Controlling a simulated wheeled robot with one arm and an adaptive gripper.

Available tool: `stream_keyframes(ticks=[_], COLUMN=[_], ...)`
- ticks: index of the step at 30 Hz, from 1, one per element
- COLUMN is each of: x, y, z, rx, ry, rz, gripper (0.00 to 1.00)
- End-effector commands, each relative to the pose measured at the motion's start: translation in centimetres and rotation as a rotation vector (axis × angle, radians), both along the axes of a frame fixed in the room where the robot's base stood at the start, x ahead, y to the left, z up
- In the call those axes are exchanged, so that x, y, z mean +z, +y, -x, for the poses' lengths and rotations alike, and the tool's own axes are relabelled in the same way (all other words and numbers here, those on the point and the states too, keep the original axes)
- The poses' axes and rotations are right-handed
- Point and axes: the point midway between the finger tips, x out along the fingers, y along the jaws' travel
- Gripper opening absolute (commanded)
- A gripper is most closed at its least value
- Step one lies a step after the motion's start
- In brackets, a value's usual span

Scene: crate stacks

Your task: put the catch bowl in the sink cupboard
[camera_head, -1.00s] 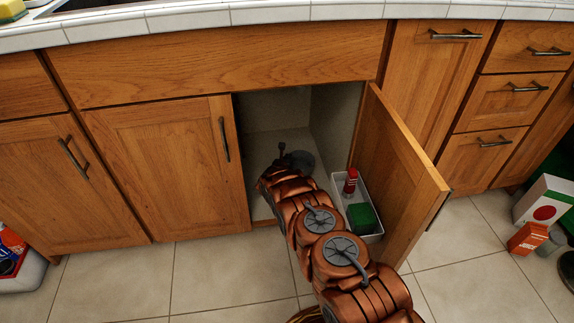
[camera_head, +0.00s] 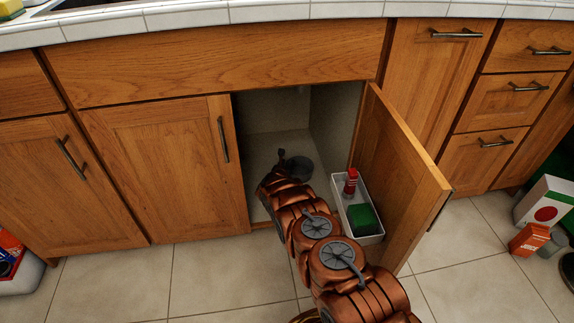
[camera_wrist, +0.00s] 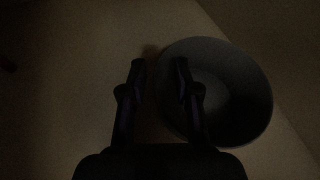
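The catch bowl is a dark grey round bowl (camera_head: 302,166) inside the open sink cupboard (camera_head: 275,140). It appears upright on the cupboard floor, partly hidden behind my arm. In the wrist view the bowl (camera_wrist: 240,95) lies right of centre, and its inside is dim. My gripper (camera_wrist: 160,72) is open, its fingers apart. The right finger overlaps the bowl's left side in the picture, and the left finger is outside the rim. The near rim lies between them; I see no finger closed on it. In the head view the gripper is mostly hidden by the arm.
The right cupboard door (camera_head: 398,175) stands open. Beside it a white bin (camera_head: 371,238) holds a red-capped bottle (camera_head: 350,183) and a green item (camera_head: 362,217). The left door (camera_head: 160,175) is shut. A box (camera_head: 546,202) and an orange carton (camera_head: 528,239) stand on the floor at right.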

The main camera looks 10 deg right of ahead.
Motion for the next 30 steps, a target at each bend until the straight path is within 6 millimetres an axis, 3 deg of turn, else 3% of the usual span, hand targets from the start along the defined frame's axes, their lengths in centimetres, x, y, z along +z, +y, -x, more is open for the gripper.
stream_keyframes(ticks=[11, 30], x=[0.7, 3.3], y=[0.3, 2.8], z=[0.7, 6.2], rx=[-0.001, 0.000], ry=[0.003, 0.001], rz=[0.002, 0.000], gripper=[0.31, 0.31])
